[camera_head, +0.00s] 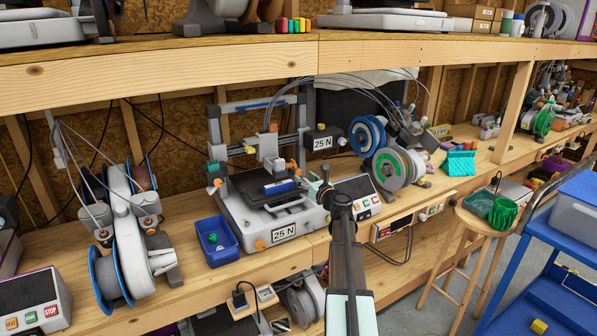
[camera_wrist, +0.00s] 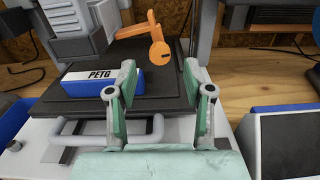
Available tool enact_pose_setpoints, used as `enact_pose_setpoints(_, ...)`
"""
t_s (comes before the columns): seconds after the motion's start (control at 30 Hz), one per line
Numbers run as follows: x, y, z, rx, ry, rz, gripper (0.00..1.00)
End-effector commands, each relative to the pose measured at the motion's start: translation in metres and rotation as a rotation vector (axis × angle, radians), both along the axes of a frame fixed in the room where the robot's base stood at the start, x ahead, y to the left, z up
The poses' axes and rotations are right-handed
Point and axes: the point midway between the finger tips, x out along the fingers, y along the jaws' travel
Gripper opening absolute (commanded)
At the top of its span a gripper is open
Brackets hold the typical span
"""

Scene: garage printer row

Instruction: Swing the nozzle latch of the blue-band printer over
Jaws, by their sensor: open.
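The printer (camera_head: 272,212) in the middle of the bench has a grey frame, a dark bed and a "25 N" label. In the head view my gripper (camera_head: 318,187) is at the printer's right side.
A blue block marked PETG (camera_wrist: 103,82) lies on the bed, left of my fingers. A blue bin (camera_head: 217,241) stands left of the printer, a button panel (camera_head: 357,197) to its right. Spools (camera_head: 390,168) stand further right. The wooden shelf (camera_head: 160,72) runs above.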

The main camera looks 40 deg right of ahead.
Motion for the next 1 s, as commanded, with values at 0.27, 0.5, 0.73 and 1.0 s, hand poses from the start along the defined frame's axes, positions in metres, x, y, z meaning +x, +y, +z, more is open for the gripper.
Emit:
enact_pose_setpoints(0.27,0.043,-0.007,0.001,0.001,0.0,0.001,0.52)
enact_pose_setpoints(0.5,0.053,-0.008,0.0,0.0,0.0,-0.001,0.52)
enact_pose_setpoints(0.73,0.053,-0.008,0.0,-0.001,0.0,-0.001,0.52)
enact_pose_setpoints(1.0,0.053,-0.008,0.0,0.0,0.0,0.0,0.0)
